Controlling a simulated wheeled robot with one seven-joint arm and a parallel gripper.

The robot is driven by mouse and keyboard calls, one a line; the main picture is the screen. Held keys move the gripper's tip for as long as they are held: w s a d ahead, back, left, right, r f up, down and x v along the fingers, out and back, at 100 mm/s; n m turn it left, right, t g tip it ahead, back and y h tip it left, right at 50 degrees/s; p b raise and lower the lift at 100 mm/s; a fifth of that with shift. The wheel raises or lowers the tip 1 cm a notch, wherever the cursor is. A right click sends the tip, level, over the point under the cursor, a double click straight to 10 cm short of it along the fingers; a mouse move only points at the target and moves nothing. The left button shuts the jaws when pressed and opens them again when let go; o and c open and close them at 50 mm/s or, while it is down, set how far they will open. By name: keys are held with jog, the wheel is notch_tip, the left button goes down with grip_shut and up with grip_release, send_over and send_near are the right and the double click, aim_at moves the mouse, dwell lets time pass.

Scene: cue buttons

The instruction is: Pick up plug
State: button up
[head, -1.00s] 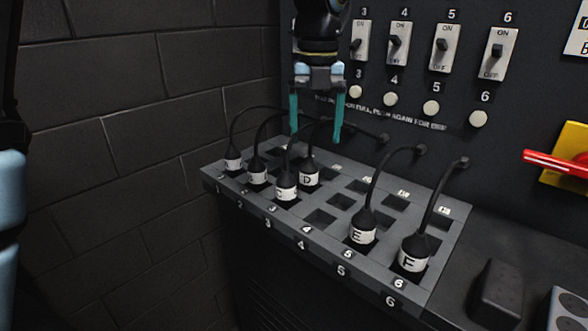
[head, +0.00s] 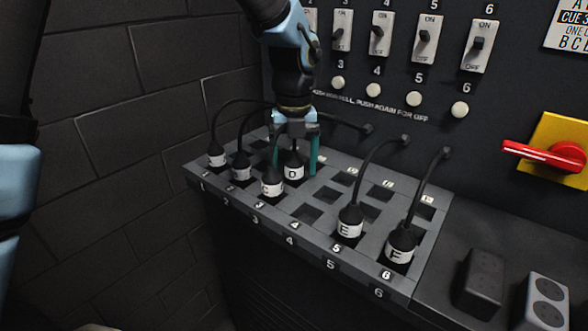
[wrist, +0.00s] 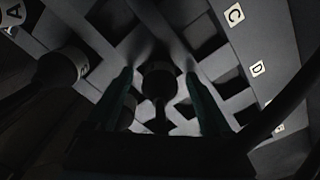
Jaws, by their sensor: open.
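My gripper (head: 295,160) points down over the socket panel with its two teal fingers apart. The plug marked D (head: 293,171) stands between the fingers in the head view, and a gap shows on its right side. In the wrist view a dark round plug (wrist: 158,80) sits between the fingers (wrist: 160,100); its label is hidden. Plug C (head: 272,186) stands in front and to the left. Plug E (head: 349,228) and plug F (head: 399,245) stand to the right. Two more white-banded plugs, one (head: 217,158) at the far left and one (head: 240,172) beside it, also stand in the panel.
The grey socket panel (head: 318,253) has several empty square holes. Black cables arch from the plugs to the wall. Switches (head: 425,40) and round buttons (head: 414,98) line the wall above. A red handle (head: 545,152) juts out at the right. A brick wall is at the left.

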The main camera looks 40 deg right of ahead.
jog(key=shift+f, duration=0.3)
jog(key=shift+c, duration=0.4)
grip_shut()
